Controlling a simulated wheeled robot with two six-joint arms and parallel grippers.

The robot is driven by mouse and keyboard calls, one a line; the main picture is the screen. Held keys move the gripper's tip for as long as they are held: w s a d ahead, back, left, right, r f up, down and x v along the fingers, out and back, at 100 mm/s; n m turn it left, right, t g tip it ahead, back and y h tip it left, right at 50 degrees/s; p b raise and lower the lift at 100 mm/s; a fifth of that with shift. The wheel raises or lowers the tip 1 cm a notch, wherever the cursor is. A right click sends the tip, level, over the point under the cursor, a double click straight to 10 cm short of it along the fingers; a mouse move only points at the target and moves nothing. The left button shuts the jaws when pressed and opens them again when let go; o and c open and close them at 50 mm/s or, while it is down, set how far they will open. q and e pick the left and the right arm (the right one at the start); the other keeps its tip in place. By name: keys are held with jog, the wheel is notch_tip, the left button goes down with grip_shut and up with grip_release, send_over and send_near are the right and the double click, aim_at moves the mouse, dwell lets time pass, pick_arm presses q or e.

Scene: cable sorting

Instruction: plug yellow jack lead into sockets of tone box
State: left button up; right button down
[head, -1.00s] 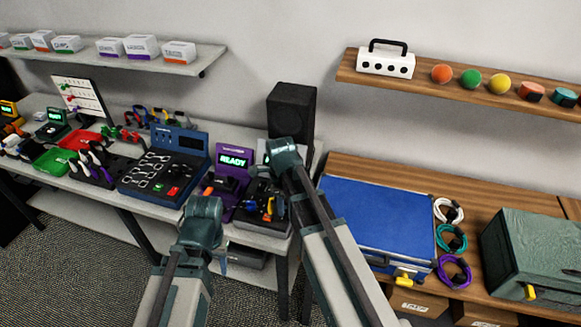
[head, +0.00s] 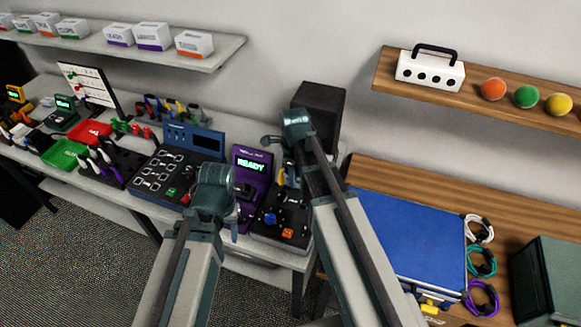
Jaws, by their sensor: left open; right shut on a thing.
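The purple box with a lit READY screen (head: 252,168) stands upright on the bench; I take it to be the tone box, though its small label is hard to read and I cannot make out its sockets. My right gripper (head: 283,178) is just right of the screen, partly behind its own arm. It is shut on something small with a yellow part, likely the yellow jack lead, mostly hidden. My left gripper (head: 238,208) is open at the box's lower left front, partly hidden by its wrist.
A black box with blue and orange parts (head: 281,224) sits right of the purple box. A black speaker (head: 318,106) stands behind. A blue case (head: 410,225) is at right.

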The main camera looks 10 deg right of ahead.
jog(key=shift+s, duration=0.2)
notch_tip(320, 180, down, 6)
jog(key=b, duration=0.5)
jog(key=shift+r+b, duration=0.25)
jog(key=shift+b, duration=0.05)
jog(key=shift+f+b, duration=0.85)
jog(key=shift+f, duration=0.05)
dwell(1.9)
jog(key=shift+c, duration=0.6)
grip_release()
jog(key=shift+r, duration=0.2)
